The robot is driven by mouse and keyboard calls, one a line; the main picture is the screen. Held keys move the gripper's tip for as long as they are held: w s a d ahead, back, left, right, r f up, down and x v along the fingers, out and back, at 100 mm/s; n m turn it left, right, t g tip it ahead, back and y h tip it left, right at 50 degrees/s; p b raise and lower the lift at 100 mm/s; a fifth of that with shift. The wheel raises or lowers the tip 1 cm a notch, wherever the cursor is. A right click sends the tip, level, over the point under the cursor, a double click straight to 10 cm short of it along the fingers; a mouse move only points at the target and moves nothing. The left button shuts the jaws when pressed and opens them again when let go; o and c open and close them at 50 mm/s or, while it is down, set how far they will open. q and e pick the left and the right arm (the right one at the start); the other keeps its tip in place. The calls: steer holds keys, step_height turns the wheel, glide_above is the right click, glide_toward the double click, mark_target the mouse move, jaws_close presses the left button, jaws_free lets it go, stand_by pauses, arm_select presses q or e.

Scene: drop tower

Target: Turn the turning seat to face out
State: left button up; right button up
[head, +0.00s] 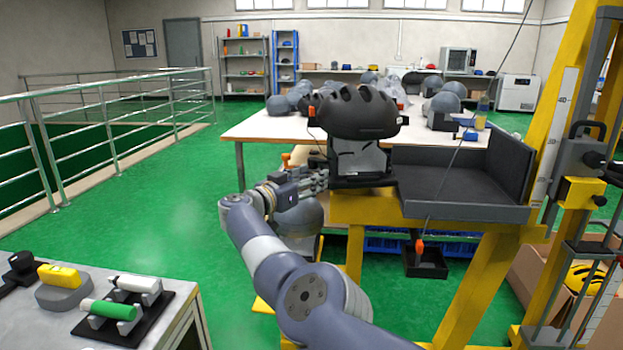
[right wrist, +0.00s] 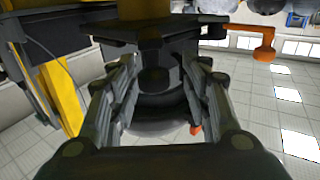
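The turning seat (head: 358,164) is a grey block on a dark base at the left end of the yellow frame's platform. A black helmet (head: 358,112) sits upright on it. My right gripper (head: 322,180) is just left of the seat, pointing at its lower part. In the right wrist view, its fingers (right wrist: 157,85) are spread apart, with a dark rounded part behind and between them; I cannot tell whether they touch it. A dark plate (right wrist: 135,32) is above the fingers, and an orange-ended arm (right wrist: 263,42) is at the right. My left gripper is out of view.
A dark padded tray (head: 450,190) adjoins the seat on the right, beside the yellow tower (head: 550,120). A white table (head: 262,128) with grey headforms stands behind. A bench (head: 185,300) with coloured handles is at lower left. Green floor is clear at left.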

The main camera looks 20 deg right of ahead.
steer(key=shift+d+r, duration=0.1)
steer(key=shift+d, duration=0.2)
steer(key=shift+r, duration=0.2)
step_height(320, 180, up, 10)
steer(key=shift+s+a+f, duration=0.1)
steer(key=shift+f, duration=0.15)
